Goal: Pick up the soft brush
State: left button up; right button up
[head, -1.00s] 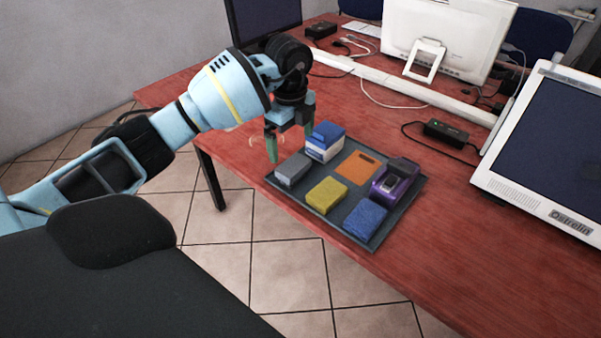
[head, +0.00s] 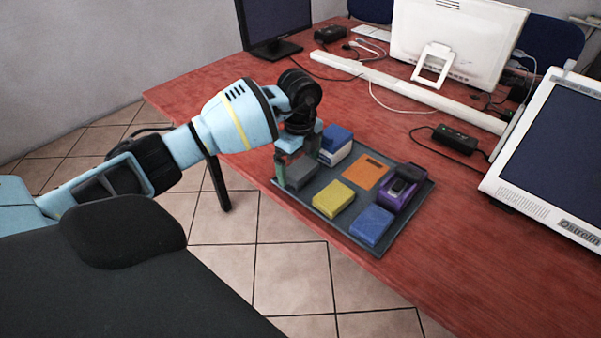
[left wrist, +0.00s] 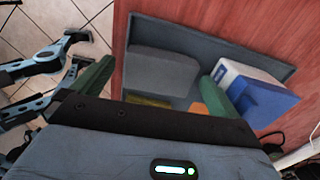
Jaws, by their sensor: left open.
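My left gripper (head: 298,160) is open, its green fingers pointing down over the left corner of the grey tray (head: 330,215). A grey block (head: 301,176) lies there and is partly hidden by the gripper. In the left wrist view the open gripper (left wrist: 162,68) has one finger on each side of the grey block (left wrist: 165,68), which looks ungripped. A blue-and-white item (head: 336,146) stands just right of the gripper and also shows in the left wrist view (left wrist: 255,90). I cannot tell for sure which item is the soft brush. My right gripper is not in view.
The tray also holds a yellow sponge-like block (head: 334,197), a blue block (head: 371,226), a flat orange piece (head: 365,173) and a purple-and-black item (head: 402,188). A black adapter (head: 455,139) and monitors stand farther back. The red table (head: 470,240) is clear right of the tray.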

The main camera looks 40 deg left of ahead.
pick_arm(q)
jog(key=shift+f, duration=0.85)
jog(key=c, duration=1)
jog(key=shift+c, duration=0.2)
jog(key=shift+r, duration=0.15)
jog(key=shift+r, duration=0.45)
notch_tip(320, 180, up, 2)
jog(key=shift+r, duration=0.2)
jog(key=s+d, duration=0.2)
jog(key=s, duration=0.5)
jog(key=s+d+r, duration=0.1)
jog(key=s+d, duration=0.1)
jog(key=s, duration=0.6)
jog(key=shift+s+d+r, duration=0.15)
jog(key=shift+s+r, duration=0.05)
jog(key=shift+r, duration=0.05)
